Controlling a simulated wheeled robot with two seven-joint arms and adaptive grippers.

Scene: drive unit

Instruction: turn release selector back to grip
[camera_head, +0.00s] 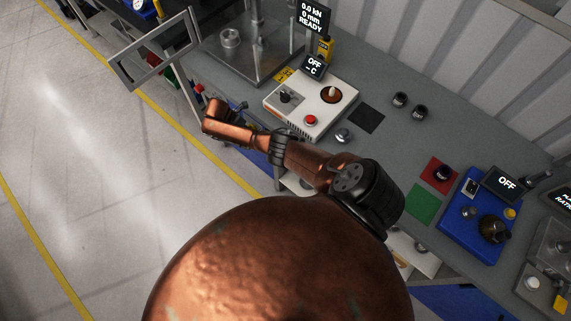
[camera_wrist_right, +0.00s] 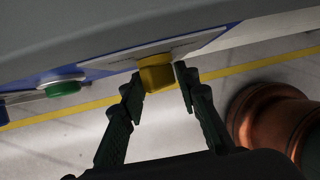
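The yellow selector knob (camera_wrist_right: 157,75) sticks out from a pale plate on the blue front panel under the bench edge in the right wrist view. My right gripper (camera_wrist_right: 161,88) is open, its two dark fingers spread with the knob between their tips. A small gap shows on the knob's right side; whether the left finger touches it I cannot tell. The marks on the plate are too small to read. My left gripper is in neither view.
A green button (camera_wrist_right: 63,88) sits left of the knob on the panel. In the head view the grey bench (camera_head: 385,150) carries a white control box (camera_head: 318,97) with a red button, a blue box (camera_head: 465,235) and a framed press at the back left. Open floor lies left.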

